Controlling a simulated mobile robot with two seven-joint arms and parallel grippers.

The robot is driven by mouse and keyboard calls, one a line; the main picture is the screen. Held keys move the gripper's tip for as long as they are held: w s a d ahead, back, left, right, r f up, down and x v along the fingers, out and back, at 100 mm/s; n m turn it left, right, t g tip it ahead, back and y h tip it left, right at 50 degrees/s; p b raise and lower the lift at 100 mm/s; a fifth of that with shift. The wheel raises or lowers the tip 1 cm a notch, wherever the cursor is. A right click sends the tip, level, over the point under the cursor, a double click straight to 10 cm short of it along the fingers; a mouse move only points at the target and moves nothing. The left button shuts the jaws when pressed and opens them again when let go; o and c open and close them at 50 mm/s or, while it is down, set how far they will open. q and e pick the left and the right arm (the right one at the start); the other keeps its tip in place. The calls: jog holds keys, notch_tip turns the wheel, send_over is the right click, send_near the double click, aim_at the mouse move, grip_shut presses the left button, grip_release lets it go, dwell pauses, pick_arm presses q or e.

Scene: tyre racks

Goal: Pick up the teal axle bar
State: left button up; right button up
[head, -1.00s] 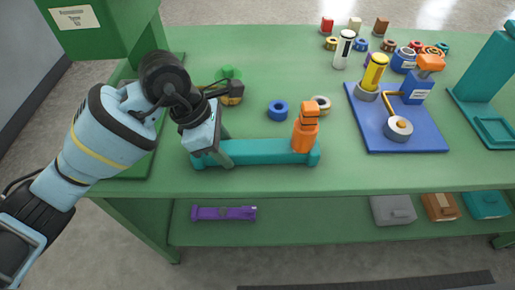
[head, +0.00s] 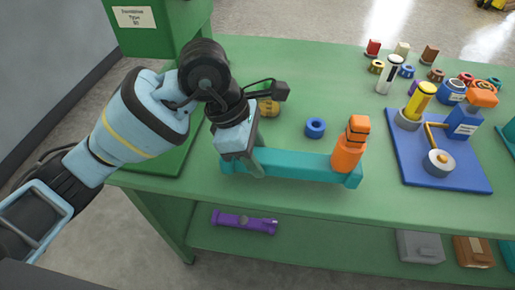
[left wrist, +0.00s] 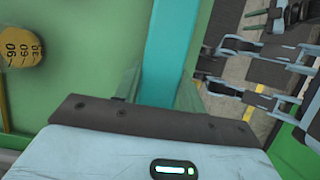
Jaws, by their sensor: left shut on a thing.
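The teal axle bar (head: 300,165) lies along the front of the green bench top, level or nearly so. An orange block (head: 349,148) stands at its right end; I cannot tell whether the two are joined. My left gripper (head: 246,165) is shut on the bar near its left end, with the fingers pointing down. In the left wrist view the bar (left wrist: 167,60) runs up from between the fingers. I cannot tell whether the bar is clear of the bench. My right gripper is not seen.
A blue ring (head: 315,127) lies behind the bar. A yellow gauge (head: 268,107) is behind the gripper. A blue fixture board (head: 438,175) stands to the right. A purple bar (head: 244,222) lies on the lower shelf. A green cabinet (head: 160,30) is at the back left.

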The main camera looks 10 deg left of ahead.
pick_arm(q)
jog(key=s+d+r, duration=0.1)
jog(key=s, duration=1.3)
jog(key=shift+d+r+b, duration=0.2)
jog(key=shift+d+b, duration=0.1)
jog(key=shift+d, duration=0.1)
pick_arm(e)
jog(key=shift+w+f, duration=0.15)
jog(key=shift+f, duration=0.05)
pick_arm(q)
jog(key=shift+w, duration=0.15)
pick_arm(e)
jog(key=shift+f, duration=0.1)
